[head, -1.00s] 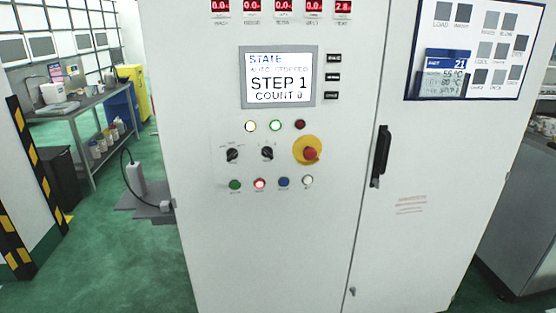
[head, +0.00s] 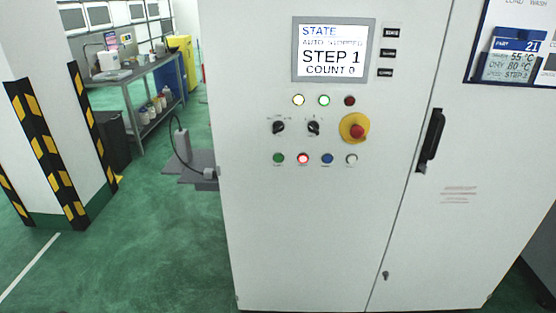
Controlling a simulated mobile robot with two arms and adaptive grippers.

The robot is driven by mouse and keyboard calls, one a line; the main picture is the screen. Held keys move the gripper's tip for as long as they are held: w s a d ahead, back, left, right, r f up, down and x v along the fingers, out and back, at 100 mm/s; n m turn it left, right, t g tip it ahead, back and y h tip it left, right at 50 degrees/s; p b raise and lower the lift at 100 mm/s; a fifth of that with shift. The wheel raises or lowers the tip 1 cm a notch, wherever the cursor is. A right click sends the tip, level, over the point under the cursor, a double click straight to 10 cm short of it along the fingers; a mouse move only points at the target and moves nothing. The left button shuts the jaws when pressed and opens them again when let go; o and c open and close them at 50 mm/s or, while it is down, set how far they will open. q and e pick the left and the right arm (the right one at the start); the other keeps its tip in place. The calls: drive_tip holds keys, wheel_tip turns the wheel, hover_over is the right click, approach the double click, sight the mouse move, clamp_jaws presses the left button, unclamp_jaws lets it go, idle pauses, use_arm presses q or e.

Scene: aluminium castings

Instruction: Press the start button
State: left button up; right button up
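The control panel is on the front of a tall white cabinet (head: 300,230). Its screen (head: 333,50) reads STATE, AUTO STOPPED, STEP 1, COUNT 0. The bottom row holds a green button (head: 278,158), a lit red button (head: 303,158), a blue button (head: 327,158) and a white button (head: 351,159). Their labels are too small to read, so I cannot tell by label which is start. A red emergency stop (head: 357,131) on a yellow disc sits above right. Neither of my grippers is in view.
Two black selector knobs (head: 278,127) and several indicator lamps (head: 324,100) sit above the buttons. A black door handle (head: 431,138) sticks out at the right. A grey platform (head: 192,165) stands left of the cabinet. Green floor (head: 130,255) at the left is clear.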

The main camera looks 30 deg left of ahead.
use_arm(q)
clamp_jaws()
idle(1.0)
